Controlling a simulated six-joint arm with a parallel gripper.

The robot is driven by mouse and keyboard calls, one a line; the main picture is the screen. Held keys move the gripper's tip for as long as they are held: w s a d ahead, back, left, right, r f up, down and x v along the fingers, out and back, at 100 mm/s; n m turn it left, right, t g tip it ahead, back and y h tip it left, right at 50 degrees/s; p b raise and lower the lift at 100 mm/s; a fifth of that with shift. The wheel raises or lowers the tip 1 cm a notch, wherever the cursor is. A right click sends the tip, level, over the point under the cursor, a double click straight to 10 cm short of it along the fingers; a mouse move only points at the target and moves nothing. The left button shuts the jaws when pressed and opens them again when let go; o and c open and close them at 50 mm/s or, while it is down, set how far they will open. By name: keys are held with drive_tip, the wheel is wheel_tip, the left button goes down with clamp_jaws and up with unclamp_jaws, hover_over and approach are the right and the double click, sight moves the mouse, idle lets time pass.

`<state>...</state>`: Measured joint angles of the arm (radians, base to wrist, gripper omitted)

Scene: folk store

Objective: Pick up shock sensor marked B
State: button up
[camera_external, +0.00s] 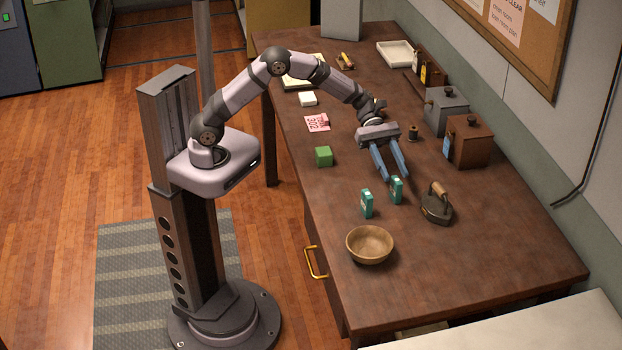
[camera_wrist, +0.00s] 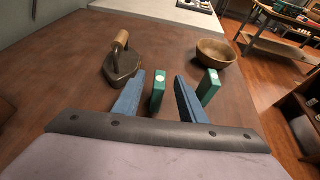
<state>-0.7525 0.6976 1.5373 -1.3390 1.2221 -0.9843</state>
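Two small teal sensors with white marks stand upright on the table. One sensor (camera_external: 397,191) is to the right in the external view; the other sensor (camera_external: 367,204) stands left of it. I cannot read a letter on either. My gripper (camera_external: 393,178) is open, its two blue fingers pointing down toward the right-hand sensor. In the wrist view that sensor (camera_wrist: 158,90) appears between the fingers of my gripper (camera_wrist: 160,78), with no grasp visible.
A wooden bowl (camera_external: 370,246) is in front of the sensors, and an old iron (camera_external: 437,205) stands close to their right. A green cube (camera_external: 324,157) is to the left. Brown (camera_external: 470,142) and grey (camera_external: 445,111) boxes line the wall side. The table's near right is clear.

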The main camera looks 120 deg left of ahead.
sight(399, 193)
wheel_tip(399, 193, down, 2)
drive_tip(key=shift+f, duration=0.1)
drive_tip(key=shift+p+x, duration=1)
drive_tip(key=shift+x, duration=2.75)
drive_tip(key=shift+s+f, duration=0.1)
drive_tip(key=shift+f, duration=0.05)
clamp_jaws()
